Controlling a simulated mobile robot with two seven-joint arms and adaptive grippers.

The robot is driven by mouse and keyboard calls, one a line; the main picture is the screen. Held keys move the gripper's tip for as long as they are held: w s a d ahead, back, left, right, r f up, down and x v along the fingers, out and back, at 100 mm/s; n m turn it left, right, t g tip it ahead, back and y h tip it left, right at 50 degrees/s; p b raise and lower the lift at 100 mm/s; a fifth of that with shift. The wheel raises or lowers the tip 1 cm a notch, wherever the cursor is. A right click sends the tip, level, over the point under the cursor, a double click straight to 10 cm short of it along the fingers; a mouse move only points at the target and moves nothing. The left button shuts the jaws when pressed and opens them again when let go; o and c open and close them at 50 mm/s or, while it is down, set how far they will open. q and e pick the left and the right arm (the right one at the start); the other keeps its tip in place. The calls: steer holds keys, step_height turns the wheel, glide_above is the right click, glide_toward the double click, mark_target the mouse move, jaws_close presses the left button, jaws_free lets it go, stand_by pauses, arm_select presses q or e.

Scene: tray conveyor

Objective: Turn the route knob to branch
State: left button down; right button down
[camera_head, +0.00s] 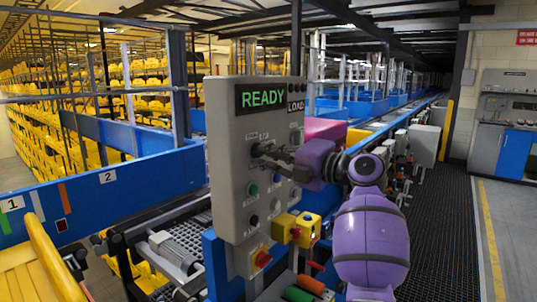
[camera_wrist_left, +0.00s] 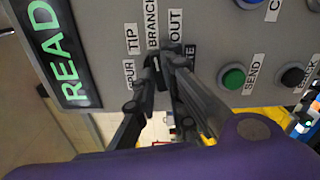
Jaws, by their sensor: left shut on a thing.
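The grey control panel (camera_head: 240,218) stands upright in front of me with a lit READY display (camera_head: 263,95). The black route knob (camera_wrist_left: 158,70) is on its face, surrounded by labels reading SPUR, TIP, BRANCH and OUT. A pale mark on the knob shows near the lower end of the BRANCH label (camera_wrist_left: 152,24). My left gripper (camera_head: 264,153) is shut on the knob; in the wrist view its two dark fingers (camera_wrist_left: 162,76) lie on either side of it and partly hide it. My right gripper is not in view.
A green SEND button (camera_wrist_left: 233,76) and a black button (camera_wrist_left: 293,74) sit beside the knob. Below the panel is a yellow box (camera_head: 310,228) with a red button (camera_head: 295,233). Conveyor rails and a blue side wall (camera_head: 150,180) lie left; the dark grated walkway (camera_head: 445,220) at right is clear.

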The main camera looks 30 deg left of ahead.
arm_select(q)
steer(key=c, duration=1.8)
jaws_free()
steer(key=shift+d, duration=0.1)
steer(key=s+d, duration=0.1)
steer(key=d, duration=1.1)
steer(key=shift+a+r, duration=0.1)
